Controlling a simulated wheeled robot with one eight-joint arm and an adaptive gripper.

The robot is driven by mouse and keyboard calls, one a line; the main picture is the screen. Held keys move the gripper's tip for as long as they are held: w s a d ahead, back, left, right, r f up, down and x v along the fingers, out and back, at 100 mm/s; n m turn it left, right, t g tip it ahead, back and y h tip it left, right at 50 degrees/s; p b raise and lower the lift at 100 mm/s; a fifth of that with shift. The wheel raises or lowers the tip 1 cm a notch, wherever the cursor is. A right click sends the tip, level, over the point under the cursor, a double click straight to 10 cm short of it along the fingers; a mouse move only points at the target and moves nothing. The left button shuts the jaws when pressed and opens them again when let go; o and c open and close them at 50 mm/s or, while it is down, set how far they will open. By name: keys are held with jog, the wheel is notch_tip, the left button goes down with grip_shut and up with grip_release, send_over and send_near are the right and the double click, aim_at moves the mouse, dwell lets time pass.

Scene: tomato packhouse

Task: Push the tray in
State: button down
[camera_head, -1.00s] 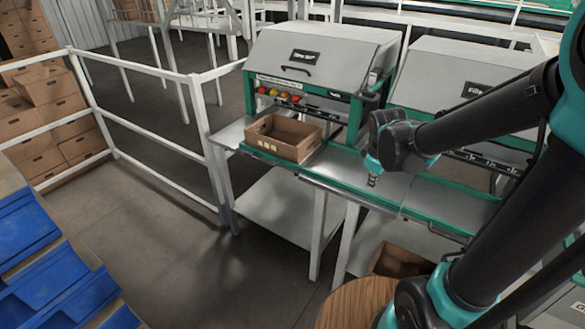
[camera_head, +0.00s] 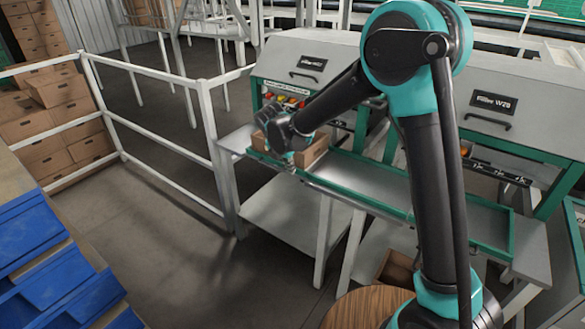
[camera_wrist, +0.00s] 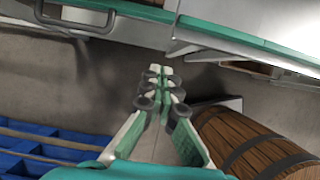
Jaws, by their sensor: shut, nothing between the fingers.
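A long, shallow grey tray (camera_head: 385,183) with a green rim runs along the front of the grey machines in the head view. A brown open box (camera_head: 312,150) stands at its left end, partly hidden by my arm. In the wrist view, a green-edged front (camera_wrist: 135,11) with a dark loop handle (camera_wrist: 75,22) shows at the top left. My gripper (camera_head: 289,158) is at the left end of the tray's front, in front of the box, its fingers hard to see there. The wrist view shows its fingers (camera_wrist: 160,75) shut and empty, below the green-edged front. I cannot tell whether they touch anything.
A wooden barrel (camera_wrist: 253,140) stands to the right of my gripper in the wrist view. White railings (camera_head: 160,130) stand left of the machines. Blue bins (camera_head: 50,255) lie at the lower left. The floor (camera_head: 170,240) between is clear.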

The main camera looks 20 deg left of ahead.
jog(key=w+f, duration=0.1)
jog(key=f, duration=0.1)
jog(key=w+d+f, duration=0.1)
jog(key=w+f, duration=0.1)
jog(key=w+d+f, duration=0.1)
jog(key=w+f, duration=0.1)
jog(key=f, duration=0.1)
jog(key=shift+w, duration=0.25)
jog(key=shift+w+d, duration=0.2)
jog(key=shift+w, duration=0.3)
send_near(330, 152)
jog(key=f, duration=0.5)
jog(key=shift+w+d+f, duration=0.15)
jog(key=shift+w+f, duration=0.2)
jog(key=shift+w+d, duration=0.3)
jog(key=shift+w, duration=0.35)
